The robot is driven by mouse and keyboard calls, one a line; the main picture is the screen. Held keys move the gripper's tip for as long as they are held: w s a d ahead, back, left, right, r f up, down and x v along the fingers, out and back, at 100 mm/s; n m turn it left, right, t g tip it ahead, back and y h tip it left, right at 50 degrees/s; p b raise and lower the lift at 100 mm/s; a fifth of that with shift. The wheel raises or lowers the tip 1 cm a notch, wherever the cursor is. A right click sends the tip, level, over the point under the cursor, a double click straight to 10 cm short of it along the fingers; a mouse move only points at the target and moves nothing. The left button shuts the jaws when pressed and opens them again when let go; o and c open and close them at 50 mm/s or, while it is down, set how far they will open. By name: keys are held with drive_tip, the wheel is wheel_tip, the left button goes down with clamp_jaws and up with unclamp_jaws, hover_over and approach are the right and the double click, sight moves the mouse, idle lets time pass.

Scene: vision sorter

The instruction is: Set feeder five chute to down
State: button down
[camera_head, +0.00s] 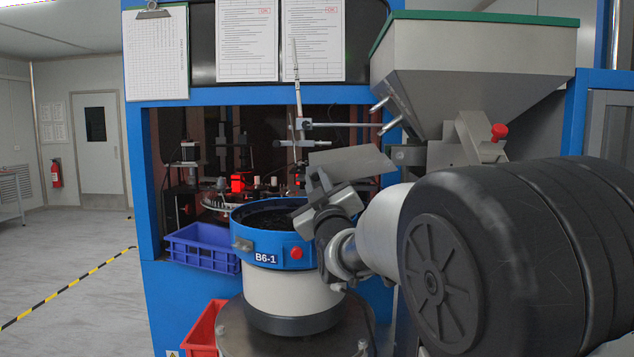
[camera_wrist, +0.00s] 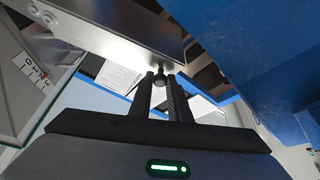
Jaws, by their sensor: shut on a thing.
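A blue-rimmed bowl feeder labelled B6-1 (camera_head: 272,240) stands in front of the machine opening in the head view. Above it, a grey sheet-metal chute (camera_head: 352,163) reaches left from below the grey hopper (camera_head: 475,65). In the wrist view a pale metal part (camera_wrist: 125,30), apparently the chute's underside, crosses the top, with a dark round knob (camera_wrist: 160,80) near its lower edge. My gripper (camera_wrist: 162,85) has its two dark fingers close together on this knob. In the head view my gripper (camera_head: 320,185) is just under the chute, partly hidden by its own wrist.
A blue bin (camera_head: 203,247) stands left of the bowl and a red bin (camera_head: 205,328) stands below. Metal rods and fixtures (camera_head: 298,122) stand behind the bowl. A clear panel with a numbered scale (camera_wrist: 33,72) is at left in the wrist view. Open floor lies left.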

drive_tip(key=c, duration=1.7)
unclamp_jaws()
drive_tip(key=shift+o, duration=0.2)
drive_tip(key=b+v, duration=0.1)
drive_tip(key=v, duration=1.6)
drive_tip(key=shift+s, duration=0.25)
drive_tip(key=shift+d, duration=0.1)
drive_tip(key=shift+c, duration=0.4)
